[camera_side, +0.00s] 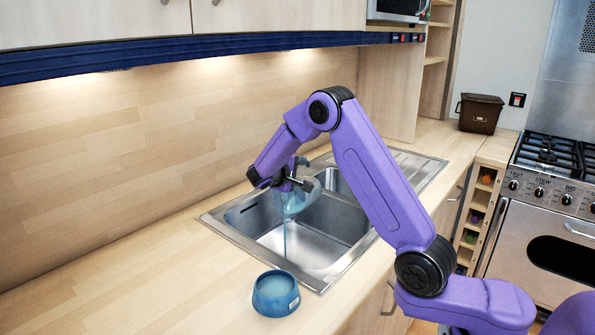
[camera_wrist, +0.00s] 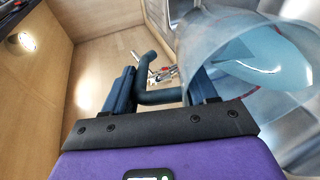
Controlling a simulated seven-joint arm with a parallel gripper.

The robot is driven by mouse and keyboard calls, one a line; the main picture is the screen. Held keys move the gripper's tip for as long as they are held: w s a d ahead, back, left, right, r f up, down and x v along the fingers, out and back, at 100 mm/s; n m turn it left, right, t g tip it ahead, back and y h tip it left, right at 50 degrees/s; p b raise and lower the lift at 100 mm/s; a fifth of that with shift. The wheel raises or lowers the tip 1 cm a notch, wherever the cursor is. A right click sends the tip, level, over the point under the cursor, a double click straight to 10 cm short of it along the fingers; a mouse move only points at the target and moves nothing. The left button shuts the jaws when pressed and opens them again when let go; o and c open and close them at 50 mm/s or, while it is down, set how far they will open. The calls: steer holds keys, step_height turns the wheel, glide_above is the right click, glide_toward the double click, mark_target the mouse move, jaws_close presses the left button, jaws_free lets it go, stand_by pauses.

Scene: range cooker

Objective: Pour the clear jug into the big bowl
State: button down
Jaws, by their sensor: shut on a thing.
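The clear jug (camera_side: 304,198) is held in the air over the sink's near-left part, tilted. In the wrist view the jug (camera_wrist: 255,65) is on the right, with pale blue liquid inside. My gripper (camera_side: 290,183) is shut on its dark handle, which shows between the fingers in the wrist view (camera_wrist: 160,88). A thin blue stream (camera_side: 285,240) hangs down from the jug.
A steel sink (camera_side: 333,268) with two basins lies behind the bowl. The wooden counter (camera_side: 130,285) left of it is clear. A brown bin (camera_side: 480,113) stands at the back right, near the range cooker (camera_side: 545,190). Wall cabinets (camera_side: 100,20) hang above.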

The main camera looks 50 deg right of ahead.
steer(key=shift+a, duration=0.15)
steer(key=shift+s+a+f+h, duration=0.1)
steer(key=shift+a+f+h, duration=0.2)
steer(key=shift+a+h, duration=0.15)
steer(key=shift+s+a+f+h, duration=0.1)
steer(key=shift+a+h, duration=0.2)
steer(key=shift+h, duration=0.15)
stand_by(1.0)
steer(key=shift+a, duration=0.15)
steer(key=shift+s+a+t+h, duration=0.1)
steer(key=shift+a+t+h, duration=0.2)
steer(key=shift+a+h, duration=0.3)
steer(key=shift+h, duration=0.1)
stand_by(0.9)
steer(key=shift+s+a+r+h, duration=0.2)
steer(key=shift+a+r+h, duration=0.15)
steer(key=shift+a, duration=0.2)
steer(key=shift+a+h, duration=0.15)
steer(key=shift+h, duration=0.1)
stand_by(0.6)
